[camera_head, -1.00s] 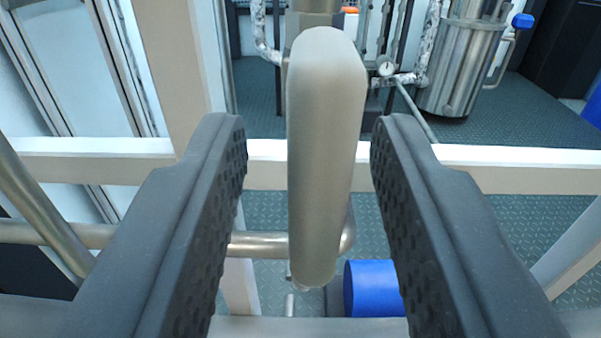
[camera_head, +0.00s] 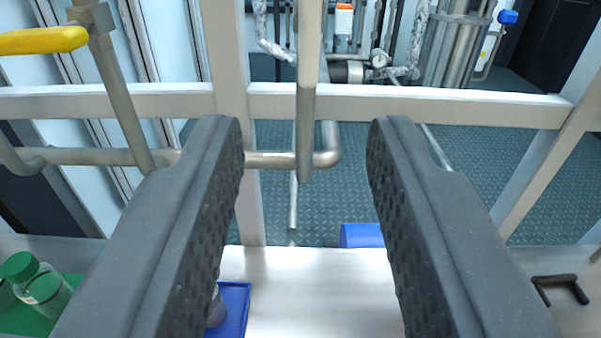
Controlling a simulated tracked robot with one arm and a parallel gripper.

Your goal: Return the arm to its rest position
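My gripper (camera_head: 305,140) is open, its two dark textured fingers on the left and right of the view with nothing held between them. A light metal handle or pipe (camera_head: 307,110) hangs down in the gap between the fingers, farther off and apart from both. The rest of my arm is not in view.
A white frame beam (camera_head: 430,107) and post (camera_head: 236,70) stand ahead. A yellow valve handle (camera_head: 42,41) is at upper left. Below lies a white surface (camera_head: 300,290) with green-capped bottles (camera_head: 47,290), a blue tray (camera_head: 236,300) and a black handle (camera_head: 560,288).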

